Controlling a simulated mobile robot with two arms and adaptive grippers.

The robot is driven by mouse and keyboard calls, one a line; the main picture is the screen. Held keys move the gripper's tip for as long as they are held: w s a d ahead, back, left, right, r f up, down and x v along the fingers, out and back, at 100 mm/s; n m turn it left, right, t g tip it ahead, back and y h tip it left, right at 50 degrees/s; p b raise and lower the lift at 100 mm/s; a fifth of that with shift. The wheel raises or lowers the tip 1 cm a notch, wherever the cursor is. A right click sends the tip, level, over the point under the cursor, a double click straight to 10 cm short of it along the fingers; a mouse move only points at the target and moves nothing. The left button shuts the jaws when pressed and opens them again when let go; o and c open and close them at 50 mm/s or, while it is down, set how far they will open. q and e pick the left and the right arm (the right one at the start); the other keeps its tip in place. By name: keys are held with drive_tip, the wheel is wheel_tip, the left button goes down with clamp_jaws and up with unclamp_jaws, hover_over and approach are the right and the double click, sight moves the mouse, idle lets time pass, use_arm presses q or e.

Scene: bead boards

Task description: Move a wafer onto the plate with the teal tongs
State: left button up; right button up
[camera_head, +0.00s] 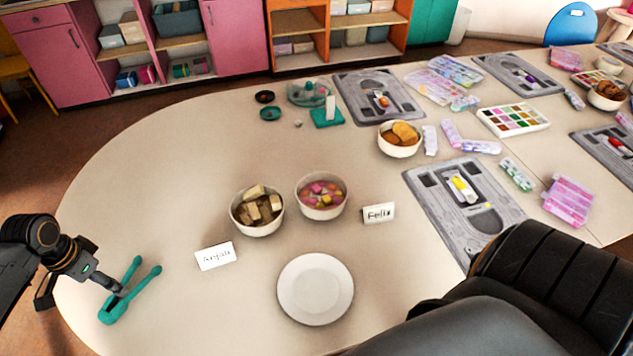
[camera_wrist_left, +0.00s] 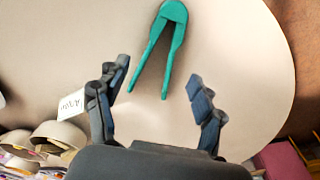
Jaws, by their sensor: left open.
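The teal tongs (camera_head: 121,303) lie on the table at the left, legs spread in a V; they also show in the left wrist view (camera_wrist_left: 172,38). My left gripper (camera_head: 84,288) is open and empty beside them. In the left wrist view, the tongs' leg ends point toward the gap between my fingers (camera_wrist_left: 158,73). The white plate (camera_head: 315,289) is empty at the table's front. A white bowl (camera_head: 259,231) holds several pale tan blocks that look like wafers (camera_head: 254,207). My right arm crosses the lower right; its gripper is out of view.
A bowl of colourful pieces (camera_head: 321,211) stands right of the wafer bowl. Name cards stand nearby, one left of the plate (camera_head: 215,256) and one reading Felix (camera_head: 379,213). A bowl of brown pieces (camera_head: 399,150) and grey mats (camera_head: 428,192) lie farther right.

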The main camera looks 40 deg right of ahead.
use_arm(q)
drive_tip(key=f+b, duration=0.1)
drive_tip(key=f, duration=0.1)
drive_tip(key=f+b, duration=0.1)
drive_tip(key=f, duration=0.1)
drive_tip(key=f+b, duration=0.1)
drive_tip(key=f, duration=0.1)
drive_tip(key=shift+w+d+b, duration=0.15)
drive_tip(key=shift+d+b, duration=0.1)
drive_tip(key=shift+b, duration=0.15)
drive_tip(key=shift+f, duration=0.45)
drive_tip(key=c, duration=0.7)
wheel_tip(320, 180, up, 12)
drive_tip(key=p, duration=1.1)
drive_tip(key=shift+p, duration=0.3)
